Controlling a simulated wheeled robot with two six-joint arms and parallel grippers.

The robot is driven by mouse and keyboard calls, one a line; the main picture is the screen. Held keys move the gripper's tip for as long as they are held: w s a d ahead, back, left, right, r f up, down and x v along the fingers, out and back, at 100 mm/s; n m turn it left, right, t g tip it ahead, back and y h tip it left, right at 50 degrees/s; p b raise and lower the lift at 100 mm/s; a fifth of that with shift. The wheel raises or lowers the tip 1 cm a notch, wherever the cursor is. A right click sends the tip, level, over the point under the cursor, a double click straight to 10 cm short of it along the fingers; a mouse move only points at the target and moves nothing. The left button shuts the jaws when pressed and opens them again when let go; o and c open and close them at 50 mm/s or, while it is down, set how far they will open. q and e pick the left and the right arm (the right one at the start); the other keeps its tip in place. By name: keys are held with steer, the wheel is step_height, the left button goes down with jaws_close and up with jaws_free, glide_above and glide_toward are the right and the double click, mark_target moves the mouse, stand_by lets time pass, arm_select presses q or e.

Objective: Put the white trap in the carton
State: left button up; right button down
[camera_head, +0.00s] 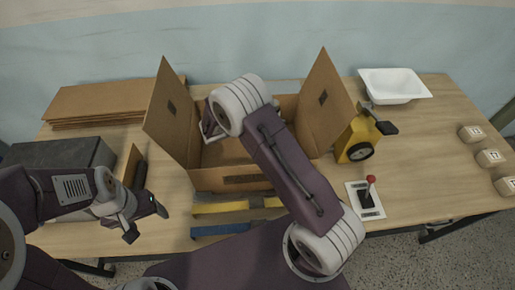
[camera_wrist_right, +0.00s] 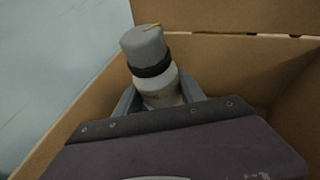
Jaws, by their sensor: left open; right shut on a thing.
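The open carton (camera_head: 233,181) stands at the middle back of the table with its side flaps raised. My right arm reaches over it. In the right wrist view, my right gripper (camera_wrist_right: 160,100) is shut on the white trap (camera_wrist_right: 145,48), a pale cylinder with a greyish top and a black ring. The carton's walls surround the trap in that view; I cannot tell whether it touches the bottom. In the head view my right wrist mostly hides the gripper and trap. My left gripper (camera_head: 146,220) is open and empty, left of the carton near the table's front edge.
Flat cardboard (camera_head: 100,103) lies back left, with a dark grey box (camera_head: 65,156) before it. Yellow (camera_head: 218,208) and blue (camera_head: 215,230) bars lie before the carton.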

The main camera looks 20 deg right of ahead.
steer(key=f, duration=0.4)
steer(key=shift+w+f, duration=0.2)
step_height(320, 180, down, 4)
steer(key=shift+s+r+p, duration=0.15)
steer(key=shift+r+p, duration=0.1)
steer(key=shift+p, duration=0.05)
steer(key=shift+f, duration=0.1)
steer(key=shift+f, duration=0.15)
steer(key=c, duration=0.7)
jaws_free()
